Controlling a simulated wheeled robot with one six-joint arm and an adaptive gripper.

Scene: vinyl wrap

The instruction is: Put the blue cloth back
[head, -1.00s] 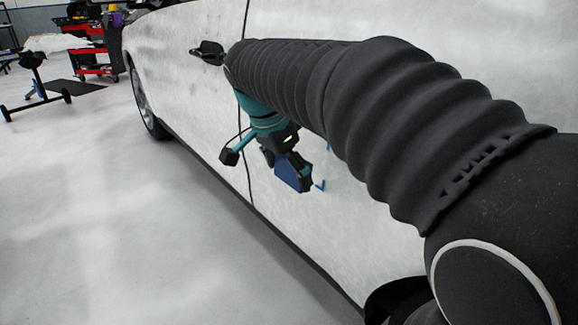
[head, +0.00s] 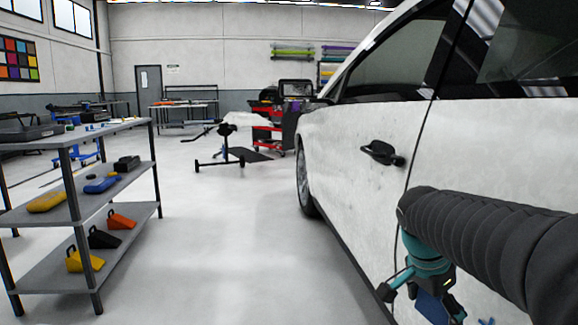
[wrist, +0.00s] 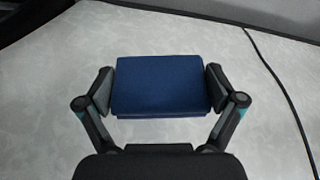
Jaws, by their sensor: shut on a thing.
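The blue cloth (wrist: 160,82) is a folded dark blue pad in the wrist view. My gripper (wrist: 160,88) is shut on it, with one finger pressed against each side. In the head view the cloth (head: 432,308) shows at the bottom right under my arm, beside the white car door, and my gripper (head: 440,302) is partly cut off by the lower edge. Whether the cloth touches the car cannot be told.
A grey shelf cart (head: 75,138) stands at left, with tools on top, yellow and blue items on the middle shelf, and wedge-shaped blocks below. The white car (head: 355,200) fills the right. Open floor (head: 235,250) lies between them. A black stand (head: 225,150) is farther back.

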